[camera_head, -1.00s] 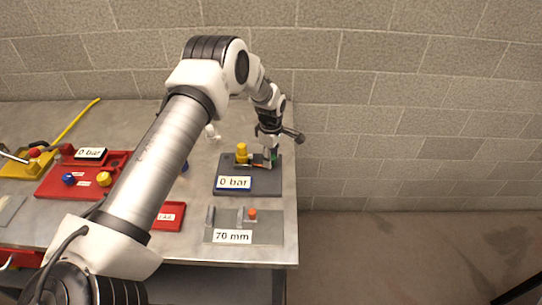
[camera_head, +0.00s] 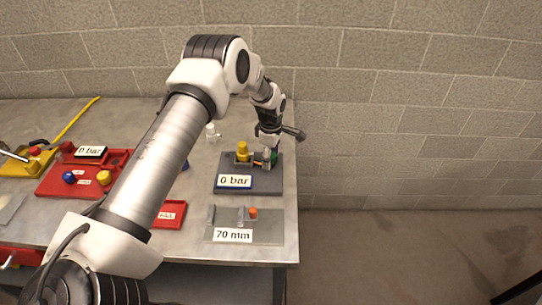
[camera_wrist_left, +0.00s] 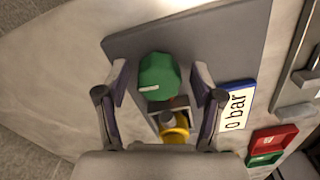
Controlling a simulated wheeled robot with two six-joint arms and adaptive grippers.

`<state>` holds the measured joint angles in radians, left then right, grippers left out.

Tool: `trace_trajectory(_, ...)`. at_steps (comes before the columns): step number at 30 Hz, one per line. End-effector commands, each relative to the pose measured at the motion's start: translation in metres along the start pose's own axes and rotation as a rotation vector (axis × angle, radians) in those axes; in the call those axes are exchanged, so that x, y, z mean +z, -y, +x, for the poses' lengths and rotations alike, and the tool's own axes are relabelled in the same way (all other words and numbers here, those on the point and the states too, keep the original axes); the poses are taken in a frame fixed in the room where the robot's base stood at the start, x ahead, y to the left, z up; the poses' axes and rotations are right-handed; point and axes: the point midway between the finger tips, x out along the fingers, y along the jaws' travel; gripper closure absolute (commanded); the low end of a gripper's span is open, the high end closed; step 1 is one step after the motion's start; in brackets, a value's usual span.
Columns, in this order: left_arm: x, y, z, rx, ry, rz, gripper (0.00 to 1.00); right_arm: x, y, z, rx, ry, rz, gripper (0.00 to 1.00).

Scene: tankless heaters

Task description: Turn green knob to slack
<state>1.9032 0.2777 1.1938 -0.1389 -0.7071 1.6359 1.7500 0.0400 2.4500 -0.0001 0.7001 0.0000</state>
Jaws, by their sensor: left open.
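The green knob (camera_wrist_left: 160,77) stands on a dark grey plate (camera_wrist_left: 255,40) in the left wrist view, with a pale mark on its near side. My left gripper (camera_wrist_left: 160,80) is open, one finger on each side of the knob, with visible gaps. In the head view the left gripper (camera_head: 268,155) is over the plate (camera_head: 247,186), and the green knob (camera_head: 274,156) shows only partly beside it. A yellow knob (camera_head: 242,150) stands left of it; it also shows below the green knob in the wrist view (camera_wrist_left: 174,130). My right gripper is not seen.
A "0 bar" display (camera_head: 234,182) sits on the plate's front edge. A "70 mm" fixture (camera_head: 262,232) lies in front. Red trays with knobs (camera_head: 50,186) are at left. The table's right edge is close to the plate, with a block wall behind.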

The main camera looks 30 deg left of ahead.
Motion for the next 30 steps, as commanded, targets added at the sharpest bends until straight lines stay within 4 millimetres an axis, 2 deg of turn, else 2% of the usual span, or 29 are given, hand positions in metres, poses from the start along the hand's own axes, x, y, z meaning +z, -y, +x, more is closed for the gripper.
trace_trajectory(4, 0.0, -0.001, -0.005, 0.003, 0.0, 0.0, 0.33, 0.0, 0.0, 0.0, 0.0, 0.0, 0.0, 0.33)
trace_trajectory(7, 0.0, -0.002, -0.019, 0.005, 0.001, 0.0, 0.33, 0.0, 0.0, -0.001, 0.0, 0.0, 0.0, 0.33)
trace_trajectory(15, -0.001, -0.002, -0.086, 0.004, 0.002, 0.0, 0.33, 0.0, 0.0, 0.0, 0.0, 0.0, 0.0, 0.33)
trace_trajectory(19, -0.001, -0.001, -0.11, 0.001, 0.002, -0.001, 0.33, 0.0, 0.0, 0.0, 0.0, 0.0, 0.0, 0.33)
trace_trajectory(23, -0.001, -0.001, -0.119, 0.0, 0.001, -0.001, 0.33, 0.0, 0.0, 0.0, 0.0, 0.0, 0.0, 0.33)
trace_trajectory(30, -0.001, -0.001, -0.119, -0.001, 0.001, -0.001, 0.33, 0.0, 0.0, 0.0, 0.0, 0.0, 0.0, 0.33)
